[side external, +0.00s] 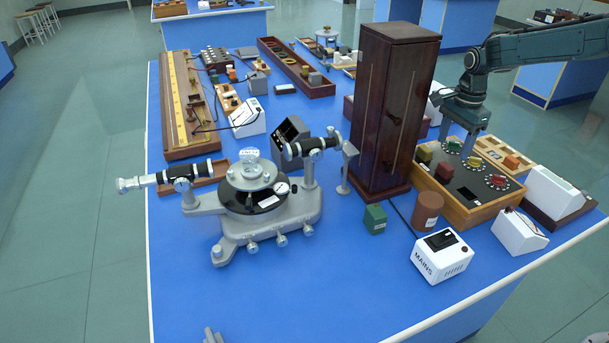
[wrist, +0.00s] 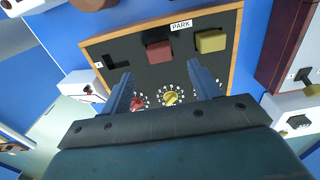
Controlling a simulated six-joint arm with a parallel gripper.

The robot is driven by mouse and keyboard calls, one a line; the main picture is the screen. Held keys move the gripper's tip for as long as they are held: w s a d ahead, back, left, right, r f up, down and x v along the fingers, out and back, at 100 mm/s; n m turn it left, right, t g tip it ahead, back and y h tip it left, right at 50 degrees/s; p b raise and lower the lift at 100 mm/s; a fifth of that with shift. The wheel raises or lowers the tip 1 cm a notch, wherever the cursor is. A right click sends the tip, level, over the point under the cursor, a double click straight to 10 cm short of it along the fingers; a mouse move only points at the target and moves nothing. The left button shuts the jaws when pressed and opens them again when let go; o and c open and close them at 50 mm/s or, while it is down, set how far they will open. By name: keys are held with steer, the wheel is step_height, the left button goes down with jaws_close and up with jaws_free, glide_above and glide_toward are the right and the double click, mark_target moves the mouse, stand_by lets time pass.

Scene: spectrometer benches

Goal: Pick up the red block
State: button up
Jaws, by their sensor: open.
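The red block (side external: 444,171) sits on the black panel of a wooden-framed box (side external: 464,222), beside an olive-yellow block (side external: 425,153). In the wrist view the red block (wrist: 159,52) lies just beyond my fingertips, left of the olive-yellow block (wrist: 211,41) and near the PARK label. My gripper (side external: 456,146) hangs above the back part of the panel, near the dials. In the wrist view its two fingers (wrist: 160,70) are spread apart with nothing between them. The red block is apart from both fingers.
The panel carries coloured knobs, one red (wrist: 137,104) and one yellow (wrist: 171,98), and a dark slot (side external: 468,194). A tall dark wooden cabinet (side external: 393,110) stands left of the box. A brown cylinder (side external: 428,211), green block (side external: 375,219) and MAINS box (side external: 442,257) stand in front.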

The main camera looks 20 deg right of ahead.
mark_target(447, 166)
steer(key=shift+f, duration=0.8)
steer(key=shift+f, duration=2.6)
steer(key=c, duration=1.1)
steer(key=shift+r, duration=0.15)
step_height(447, 166, up, 28)
steer(key=shift+f, duration=0.15)
